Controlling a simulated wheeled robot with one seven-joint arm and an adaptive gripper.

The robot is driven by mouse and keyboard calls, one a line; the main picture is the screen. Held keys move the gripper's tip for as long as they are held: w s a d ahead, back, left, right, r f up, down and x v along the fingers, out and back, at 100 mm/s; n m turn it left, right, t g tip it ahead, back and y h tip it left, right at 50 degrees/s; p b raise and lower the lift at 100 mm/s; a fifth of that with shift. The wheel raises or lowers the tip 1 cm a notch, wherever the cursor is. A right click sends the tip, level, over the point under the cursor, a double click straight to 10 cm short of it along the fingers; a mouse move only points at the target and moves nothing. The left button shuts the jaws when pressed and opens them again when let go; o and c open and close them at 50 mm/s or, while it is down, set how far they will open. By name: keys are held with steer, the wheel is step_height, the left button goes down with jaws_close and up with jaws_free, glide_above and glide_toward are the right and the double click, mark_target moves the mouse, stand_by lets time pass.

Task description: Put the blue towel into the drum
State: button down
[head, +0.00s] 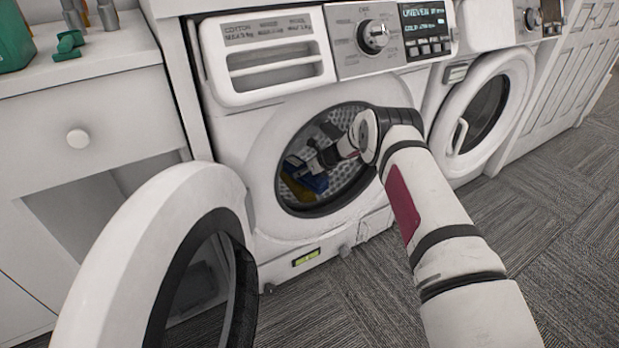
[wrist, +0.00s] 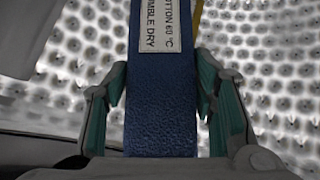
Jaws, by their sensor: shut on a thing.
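My gripper (head: 318,160) reaches through the open door into the drum (head: 347,176) of the near washing machine. It is shut on the blue towel (head: 316,183), which is inside the drum's mouth. In the wrist view the blue towel (wrist: 160,120) stands between the green-padded fingers of my gripper (wrist: 161,85), with a printed white label on its upper part. The perforated drum wall (wrist: 275,60) fills the background there. I cannot tell whether the towel touches the drum wall.
A yellow item (head: 294,189) lies in the drum beside the towel. The round door (head: 160,255) stands open at front left. A white cabinet (head: 85,100) is on the left, and a second machine (head: 487,110) with its door closed is on the right. Grey carpet is clear in front.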

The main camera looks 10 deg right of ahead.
mark_target(302, 164)
steer(key=w+b, duration=0.2)
steer(key=w+a+f+b, duration=0.1)
steer(key=shift+w, duration=0.1)
steer(key=shift+w+a+b, duration=0.2)
steer(key=shift+w+b, duration=0.25)
steer(key=shift+w, duration=0.05)
steer(key=shift+r, duration=0.1)
steer(key=c, duration=0.6)
jaws_free()
